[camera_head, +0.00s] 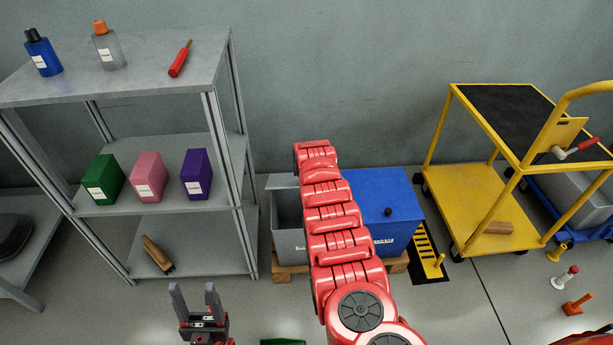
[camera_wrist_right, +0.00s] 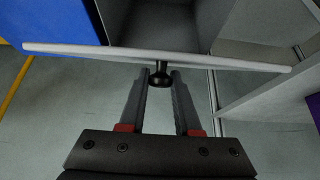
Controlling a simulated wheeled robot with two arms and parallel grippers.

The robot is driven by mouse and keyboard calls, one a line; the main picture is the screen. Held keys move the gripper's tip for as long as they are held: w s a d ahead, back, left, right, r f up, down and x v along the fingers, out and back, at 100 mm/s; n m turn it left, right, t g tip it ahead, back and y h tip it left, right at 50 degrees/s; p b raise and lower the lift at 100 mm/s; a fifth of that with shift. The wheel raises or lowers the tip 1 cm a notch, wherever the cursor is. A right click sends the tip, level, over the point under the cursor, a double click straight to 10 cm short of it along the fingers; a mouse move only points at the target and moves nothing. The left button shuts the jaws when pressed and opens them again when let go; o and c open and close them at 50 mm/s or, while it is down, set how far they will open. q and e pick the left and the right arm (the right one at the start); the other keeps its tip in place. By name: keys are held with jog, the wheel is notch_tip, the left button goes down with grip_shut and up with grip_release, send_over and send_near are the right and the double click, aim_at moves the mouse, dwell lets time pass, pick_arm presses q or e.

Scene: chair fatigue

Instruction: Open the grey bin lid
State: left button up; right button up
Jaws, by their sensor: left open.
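The grey bin (camera_head: 291,240) stands beside the shelf, with its dark inside showing from above. Its grey lid (camera_head: 282,181) shows partly at the bin's back, mostly behind my right arm. In the right wrist view the lid (camera_wrist_right: 230,62) is seen nearly edge-on, with the bin's inside beyond it. Its black knob (camera_wrist_right: 160,80) lies between the fingertips of my right gripper (camera_wrist_right: 160,76); I cannot tell if they press on it. The right gripper is hidden in the head view. My left gripper (camera_head: 196,294) is open and empty, low in front of the shelf.
A blue bin (camera_head: 388,205) with a black knob stands right of the grey bin, both on a wooden pallet (camera_head: 396,264). A grey shelf (camera_head: 160,80) is close on the left. A yellow cart (camera_head: 468,190) is on the right. Floor in front is mostly clear.

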jog(key=o, duration=0.4)
jog(key=shift+c, duration=0.2)
jog(key=shift+s+a+r+p, duration=0.1)
jog(key=shift+s+r+p, duration=0.25)
jog(key=shift+r+p, duration=0.3)
jog(key=p+v, duration=0.6)
jog(key=v, duration=1)
jog(key=shift+p, duration=0.35)
jog(key=shift+f, duration=0.1)
